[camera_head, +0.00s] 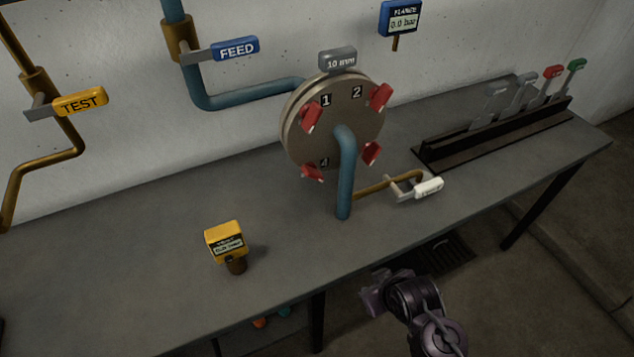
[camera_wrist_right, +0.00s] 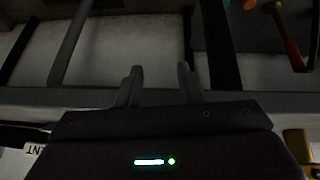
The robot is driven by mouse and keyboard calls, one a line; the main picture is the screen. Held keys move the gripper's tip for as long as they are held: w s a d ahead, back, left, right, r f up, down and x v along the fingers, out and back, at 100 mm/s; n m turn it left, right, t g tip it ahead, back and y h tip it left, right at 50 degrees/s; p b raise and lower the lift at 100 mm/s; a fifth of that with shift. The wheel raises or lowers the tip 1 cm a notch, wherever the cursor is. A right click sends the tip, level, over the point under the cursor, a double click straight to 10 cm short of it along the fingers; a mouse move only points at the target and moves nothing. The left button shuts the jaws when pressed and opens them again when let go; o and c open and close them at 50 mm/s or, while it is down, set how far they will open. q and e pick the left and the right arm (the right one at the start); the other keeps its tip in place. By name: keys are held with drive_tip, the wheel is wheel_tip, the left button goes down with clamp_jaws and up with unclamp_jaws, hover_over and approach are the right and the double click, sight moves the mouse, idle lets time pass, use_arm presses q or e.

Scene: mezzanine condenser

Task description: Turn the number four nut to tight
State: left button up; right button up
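The number four nut (camera_head: 312,172) is a red wing-shaped piece at the lower left of the round grey flange (camera_head: 292,140), by the label 4. Three similar red nuts sit on the flange: the number one nut (camera_head: 311,117), the number two nut (camera_head: 380,96) and a lower right nut (camera_head: 372,153), whose number is not visible. My right gripper (camera_head: 370,298) is low in front of the table, well apart from the flange. Its two fingers stand apart and empty in the right wrist view (camera_wrist_right: 160,83). My left gripper is not in view.
A blue pipe (camera_head: 345,180) bends down before the flange. A white-handled lever (camera_head: 428,188) is right of it. A rack (camera_head: 500,130) with several tagged tools stands at right. The grey table (camera_head: 130,270) is clear at left.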

sight(316, 178)
drive_tip(key=r, duration=0.2)
drive_tip(key=w+a+r+n+t, duration=0.1)
drive_tip(key=r, duration=0.1)
drive_tip(key=w+r+t, duration=0.1)
drive_tip(key=r, duration=0.1)
drive_tip(key=shift+w+a+n+y, duration=0.25)
drive_tip(key=shift+a+n+y, duration=0.05)
drive_tip(key=shift+y, duration=0.1)
drive_tip(key=w+a+r+n+t, duration=0.1)
drive_tip(key=w+r+t, duration=0.1)
drive_tip(key=w+a+r+n+t+y, duration=0.1)
drive_tip(key=w+a+r+n, duration=0.1)
drive_tip(key=shift+a+r+t+y, duration=0.2)
drive_tip(key=shift+a+t+y, duration=0.1)
drive_tip(key=shift+t, duration=0.1)
drive_tip(key=w+a+r+n+t+y, duration=0.3)
drive_tip(key=a+r+n+t, duration=0.15)
drive_tip(key=r, duration=0.35)
drive_tip(key=shift+m+t, duration=0.25)
drive_tip(key=shift+t, duration=0.2)
drive_tip(key=x, duration=0.4)
drive_tip(key=p+x, duration=0.1)
drive_tip(key=x, duration=0.2)
drive_tip(key=shift+w+d, duration=0.1)
drive_tip(key=shift+d, duration=0.15)
drive_tip(key=shift+c, duration=0.3)
clamp_jaws()
